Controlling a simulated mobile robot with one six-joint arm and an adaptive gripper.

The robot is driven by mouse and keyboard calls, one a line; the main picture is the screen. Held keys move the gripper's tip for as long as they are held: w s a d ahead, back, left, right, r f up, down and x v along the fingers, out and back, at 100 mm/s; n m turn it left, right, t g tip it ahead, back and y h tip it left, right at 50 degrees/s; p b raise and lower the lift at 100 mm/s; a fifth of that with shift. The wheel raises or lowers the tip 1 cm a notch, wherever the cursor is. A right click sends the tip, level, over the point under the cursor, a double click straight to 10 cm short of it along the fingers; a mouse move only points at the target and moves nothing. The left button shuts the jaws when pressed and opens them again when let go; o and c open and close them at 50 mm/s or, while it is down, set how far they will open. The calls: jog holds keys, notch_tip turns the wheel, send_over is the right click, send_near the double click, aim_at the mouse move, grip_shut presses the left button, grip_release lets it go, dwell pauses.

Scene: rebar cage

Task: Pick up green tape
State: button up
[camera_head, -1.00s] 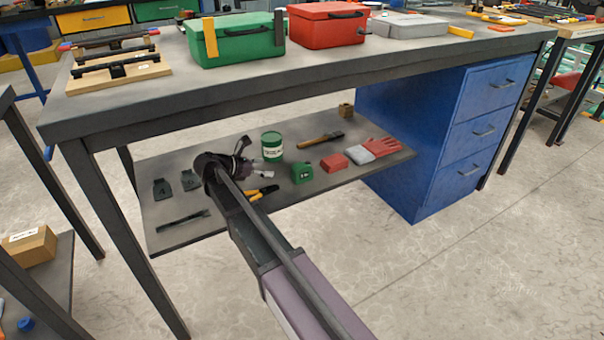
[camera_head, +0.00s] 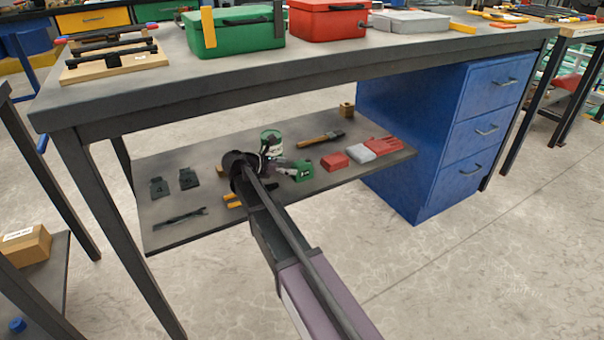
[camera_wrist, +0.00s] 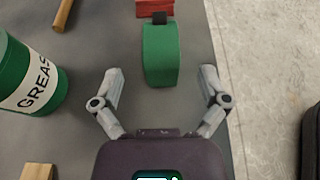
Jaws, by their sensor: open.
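The green tape (camera_head: 302,171) is a small green tape measure on the lower shelf under the workbench. In the wrist view the green tape (camera_wrist: 161,55) lies ahead of my gripper, with a dark tab at its far end. My gripper (camera_wrist: 160,82) is open, one finger on each side of the line to the tape. The tape's near end lies roughly between the fingertips, and nothing is held. In the head view my gripper (camera_head: 282,164) is just left of the tape and partly hidden by my arm.
A green grease can (camera_wrist: 30,80) stands left of my gripper. A red block (camera_head: 335,161), red gloves (camera_head: 383,145) and a brush (camera_head: 322,137) lie farther along the shelf (camera_head: 225,215). The bench top (camera_head: 330,60) is above, and a blue drawer cabinet (camera_head: 440,150) stands right.

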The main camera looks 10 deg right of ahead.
aim_at(301, 163)
jog(key=shift+d, duration=0.1)
jog(key=shift+b+x, duration=0.9)
jog(key=shift+x, duration=1.6)
grip_shut()
jog(key=shift+r, duration=0.2)
notch_tip(301, 163, up, 3)
jog(key=p, duration=0.3)
jog(key=s+a+r+p, duration=0.1)
jog(key=s+a+p, duration=0.1)
jog(key=s, duration=1.3)
jog(key=shift+v, duration=0.8)
jog(key=shift+s, duration=0.3)
